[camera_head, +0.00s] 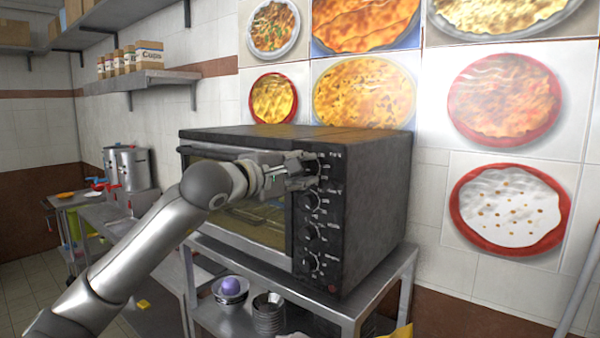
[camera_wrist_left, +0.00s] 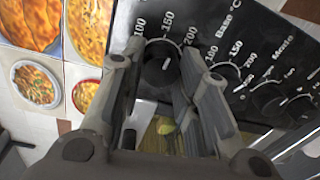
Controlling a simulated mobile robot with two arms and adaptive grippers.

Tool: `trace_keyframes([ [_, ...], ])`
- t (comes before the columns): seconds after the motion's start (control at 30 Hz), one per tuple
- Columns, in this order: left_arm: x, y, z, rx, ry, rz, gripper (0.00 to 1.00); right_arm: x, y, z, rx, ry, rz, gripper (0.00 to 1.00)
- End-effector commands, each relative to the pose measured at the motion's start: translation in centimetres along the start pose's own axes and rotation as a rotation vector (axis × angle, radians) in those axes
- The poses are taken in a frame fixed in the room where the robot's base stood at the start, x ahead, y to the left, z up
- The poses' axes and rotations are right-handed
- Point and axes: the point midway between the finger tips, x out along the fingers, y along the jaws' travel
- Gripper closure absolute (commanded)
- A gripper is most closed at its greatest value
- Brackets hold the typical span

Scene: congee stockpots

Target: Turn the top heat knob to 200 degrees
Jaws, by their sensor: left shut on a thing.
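The black oven (camera_head: 372,180) stands on a metal table, its control panel on the front right with a column of knobs. My left gripper (camera_head: 311,170) is at the uppermost knob, which it mostly hides in the head view. In the left wrist view, that black top heat knob (camera_wrist_left: 161,62) with a white pointer mark shows between the fingers of my left gripper (camera_wrist_left: 152,70). The gripper is shut on the knob. The dial numbers 100, 150 and 200 show around it; I cannot tell the exact setting. My right gripper is not in view.
The base heat knob (camera_wrist_left: 226,76) sits close beside the gripped one, and further knobs (camera_head: 314,232) run down the panel. The metal table (camera_head: 345,308) holds bowls (camera_head: 230,290) on its lower shelf. Stockpots (camera_head: 130,167) stand at the far left.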

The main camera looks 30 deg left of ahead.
Motion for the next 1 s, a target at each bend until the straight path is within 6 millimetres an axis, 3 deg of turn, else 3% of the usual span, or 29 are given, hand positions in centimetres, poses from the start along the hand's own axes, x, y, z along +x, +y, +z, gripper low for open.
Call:
trace_keyframes([
  [0.5, -0.01, -0.06, 0.07, 0.378, 0.02, 0.002, 0.94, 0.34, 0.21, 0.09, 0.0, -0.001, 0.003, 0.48],
  [1.0, 0.01, -0.08, 0.11, 0.472, 0.025, 0.003, 0.94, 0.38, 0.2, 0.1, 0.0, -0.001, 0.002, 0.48],
])
